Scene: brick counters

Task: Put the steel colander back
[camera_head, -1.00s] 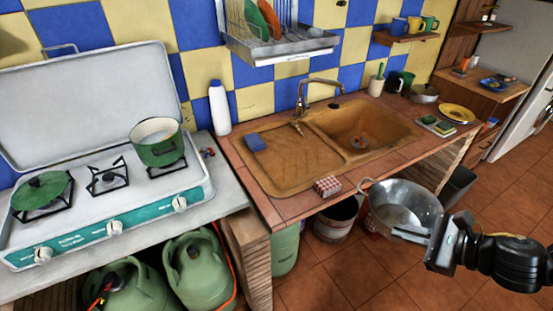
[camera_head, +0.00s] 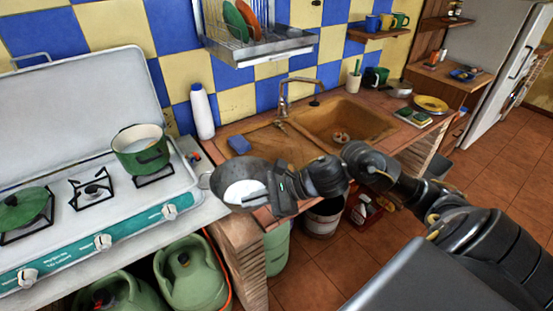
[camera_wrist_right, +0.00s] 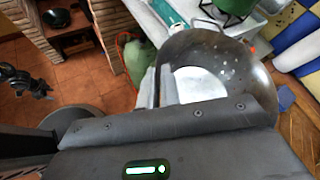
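The steel colander (camera_head: 228,177) is a round grey metal bowl. In the head view it is in the air over the left front corner of the sink counter, beside the stove counter. My right gripper (camera_head: 268,191) is shut on its near rim, and part of the bowl is hidden behind the gripper. In the right wrist view the colander (camera_wrist_right: 240,68) is beyond the fingers, its inside showing and one loop handle at the far side. My left gripper does not show in the head view. A dark jointed part at the left of the wrist view may be my left arm.
A white stove with a green pot (camera_head: 141,152) stands left. A white bottle (camera_head: 202,112), a blue sponge (camera_head: 239,144) and the sink (camera_head: 343,121) lie behind the colander. A wall dish rack (camera_head: 262,47) holds several plates. Green gas cylinders (camera_head: 192,273) stand below.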

